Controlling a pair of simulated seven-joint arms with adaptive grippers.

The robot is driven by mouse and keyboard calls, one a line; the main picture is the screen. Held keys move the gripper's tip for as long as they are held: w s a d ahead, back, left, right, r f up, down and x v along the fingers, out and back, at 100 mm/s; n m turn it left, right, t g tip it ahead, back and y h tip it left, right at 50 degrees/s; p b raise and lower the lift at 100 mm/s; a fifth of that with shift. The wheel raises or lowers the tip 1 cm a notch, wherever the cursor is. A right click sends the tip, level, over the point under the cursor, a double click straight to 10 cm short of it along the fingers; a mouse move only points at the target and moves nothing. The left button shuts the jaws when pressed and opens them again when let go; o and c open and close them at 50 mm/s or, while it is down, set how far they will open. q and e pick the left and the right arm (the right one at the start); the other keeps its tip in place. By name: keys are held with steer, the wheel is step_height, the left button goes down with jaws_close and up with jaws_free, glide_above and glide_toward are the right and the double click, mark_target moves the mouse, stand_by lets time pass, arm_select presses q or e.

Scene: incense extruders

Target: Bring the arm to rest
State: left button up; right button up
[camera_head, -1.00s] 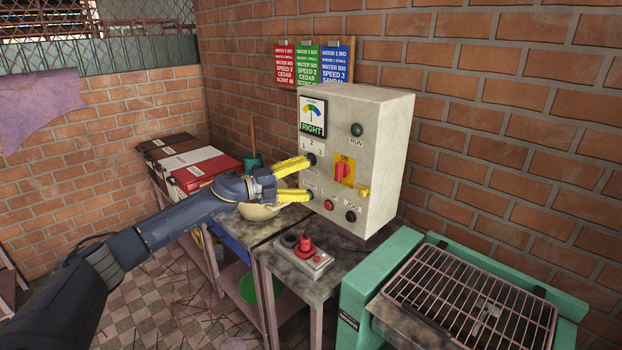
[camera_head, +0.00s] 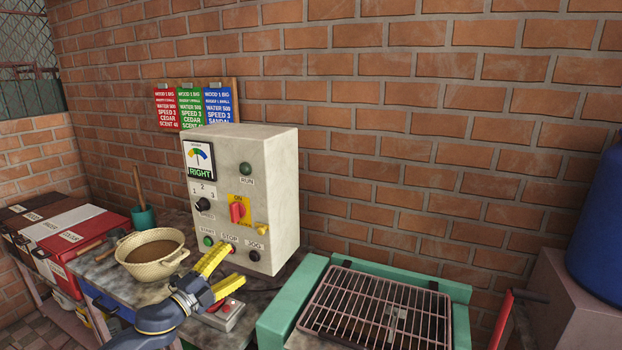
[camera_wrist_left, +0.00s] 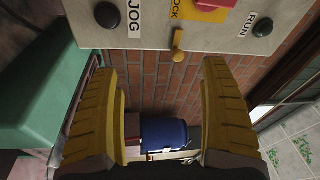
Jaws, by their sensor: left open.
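My left gripper (camera_head: 228,272) is open with nothing between its yellow fingers. In the head view it is in front of the lower part of the grey control box (camera_head: 270,180), close to the STOP button. In the left wrist view my open fingers (camera_wrist_left: 165,105) frame the brick wall and a blue drum (camera_wrist_left: 164,134), with the control box's panel (camera_wrist_left: 150,38) along the top. The box carries a red switch (camera_head: 238,212), a yellow lever (camera_head: 261,229), a black JOG button (camera_head: 254,256) and a green RUN lamp (camera_head: 245,168). My right gripper is not in view.
A green-framed machine with a wire rack (camera_head: 380,308) stands right of the control box. A beige bowl (camera_head: 151,254) and a teal cup (camera_head: 143,216) sit on the bench at left. A small red-buttoned box (camera_head: 222,314) lies beneath my gripper. A blue drum (camera_head: 600,225) stands far right.

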arm_select(q)
steer(key=s+a+f+n+g+y, duration=0.2)
steer(key=s+f+n+y, duration=1)
steer(key=s+f, duration=0.65)
steer(key=s+a+f+n+g+y, duration=0.1)
steer(key=s+a+f+g, duration=0.1)
steer(key=s, duration=0.6)
steer(key=s+a+f+n+g+y, duration=0.1)
steer(key=s+a+f+g, duration=0.15)
steer(key=s, duration=0.65)
steer(key=s+a+f+n+g+y, duration=0.1)
steer(key=s+a+f+g, duration=0.15)
steer(key=s, duration=0.55)
steer(key=s+d+f+g+h, duration=0.1)
steer(key=d+f+g, duration=0.15)
steer(key=f, duration=1.25)
steer(key=s+d+f+g+h, duration=0.15)
steer(key=d+f, duration=0.25)
steer(key=f, duration=1.1)
steer(key=s+f+n+g+h, duration=0.2)
steer(key=s+f+n, duration=0.1)
steer(key=s+f, duration=1.8)
steer(key=shift+s+a+n, duration=0.25)
steer(key=shift+s+n, duration=0.05)
steer(key=shift+s, duration=0.3)
